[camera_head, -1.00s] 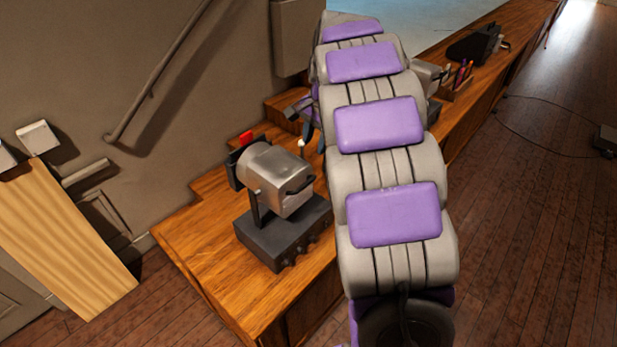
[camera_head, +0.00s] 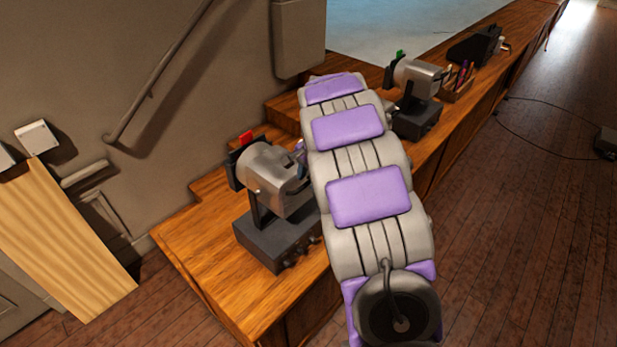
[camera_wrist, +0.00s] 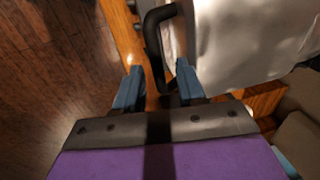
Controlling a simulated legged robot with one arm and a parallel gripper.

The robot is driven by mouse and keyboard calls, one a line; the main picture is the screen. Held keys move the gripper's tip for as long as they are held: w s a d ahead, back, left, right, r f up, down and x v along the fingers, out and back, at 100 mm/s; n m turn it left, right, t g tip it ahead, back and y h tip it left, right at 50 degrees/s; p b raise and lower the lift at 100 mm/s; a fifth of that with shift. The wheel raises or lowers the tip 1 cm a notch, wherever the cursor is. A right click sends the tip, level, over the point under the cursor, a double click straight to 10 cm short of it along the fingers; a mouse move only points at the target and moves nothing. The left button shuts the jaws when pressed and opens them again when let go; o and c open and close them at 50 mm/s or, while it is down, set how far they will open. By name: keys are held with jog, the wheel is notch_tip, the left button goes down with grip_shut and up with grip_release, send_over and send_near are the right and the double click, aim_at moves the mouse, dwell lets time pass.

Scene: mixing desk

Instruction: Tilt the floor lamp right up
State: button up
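A silver lamp (camera_head: 268,180) with a red tag (camera_head: 246,138) stands on a dark box base (camera_head: 272,244) on the wooden ledge, left of my arm. A second silver lamp (camera_head: 410,76) with a green tag stands farther back, right of my arm. In the wrist view, my gripper (camera_wrist: 160,84) has its two blue fingers apart. A black bent handle (camera_wrist: 158,45) on a pale lamp body (camera_wrist: 245,40) lies between and just beyond the fingertips. I cannot tell whether they touch it. In the head view, my arm hides most of the gripper beside the red-tagged lamp.
The wooden ledge (camera_head: 215,270) runs from front left to back right. A pen holder (camera_head: 459,82) and a black device (camera_head: 476,45) stand on it farther back. A handrail (camera_head: 165,75) is on the wall at left. The wooden floor (camera_head: 530,220) at right is mostly clear.

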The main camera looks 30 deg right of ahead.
jog(key=shift+d, duration=0.2)
jog(key=shift+c, duration=0.3)
jog(key=shift+c, duration=0.8)
grip_shut()
